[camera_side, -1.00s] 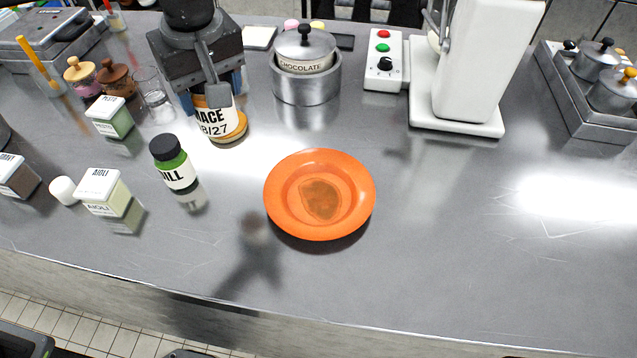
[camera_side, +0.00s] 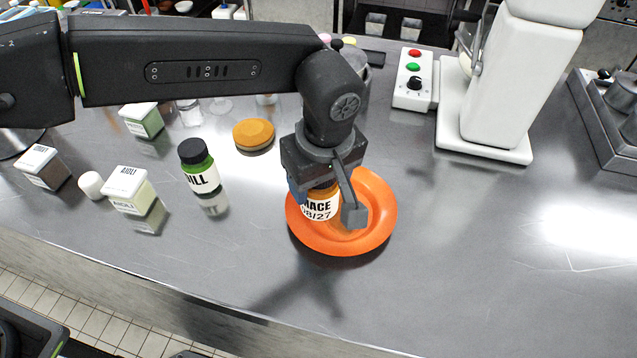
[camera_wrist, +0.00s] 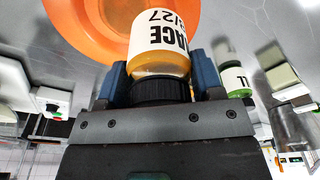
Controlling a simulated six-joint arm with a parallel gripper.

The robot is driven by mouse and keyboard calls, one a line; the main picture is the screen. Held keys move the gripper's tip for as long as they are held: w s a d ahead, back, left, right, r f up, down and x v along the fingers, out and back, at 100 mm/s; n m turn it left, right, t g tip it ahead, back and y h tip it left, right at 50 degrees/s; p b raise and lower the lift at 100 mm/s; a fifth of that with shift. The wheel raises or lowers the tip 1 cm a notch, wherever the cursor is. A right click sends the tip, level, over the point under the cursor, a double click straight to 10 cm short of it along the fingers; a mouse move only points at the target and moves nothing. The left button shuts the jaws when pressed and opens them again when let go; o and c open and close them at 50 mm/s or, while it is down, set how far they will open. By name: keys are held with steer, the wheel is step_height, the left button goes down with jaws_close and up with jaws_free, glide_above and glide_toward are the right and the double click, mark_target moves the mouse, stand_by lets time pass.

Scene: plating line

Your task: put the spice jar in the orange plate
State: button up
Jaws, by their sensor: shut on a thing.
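The spice jar, labelled MACE 08/27 (camera_side: 320,206), is held upright between the fingers of my gripper (camera_side: 325,200). It is over the left inner part of the orange plate (camera_side: 377,238). I cannot tell whether its base touches the plate. In the wrist view, the jar (camera_wrist: 160,45) has a dark lid between the two blue fingers of my gripper (camera_wrist: 161,82), and the orange plate (camera_wrist: 90,25) shows behind it. My gripper hides part of the jar and plate in the side view.
A green DILL jar (camera_side: 200,168) stands left of the plate, near a round orange-brown disc (camera_side: 254,134). AIOLI box (camera_side: 128,190) and a white cap (camera_side: 91,184) are further left. A white machine (camera_side: 500,90) stands behind right. The counter right of the plate is clear.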

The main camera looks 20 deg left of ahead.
steer(key=shift+f, duration=0.85)
steer(key=shift+f, duration=0.4)
steer(key=shift+f, duration=0.1)
steer(key=o, duration=1.1)
steer(key=shift+c, duration=0.2)
steer(key=r, duration=0.8)
steer(key=s+d+r, duration=0.1)
steer(key=r, duration=0.3)
steer(key=shift+s+d+r, duration=0.1)
steer(key=shift+r, duration=0.3)
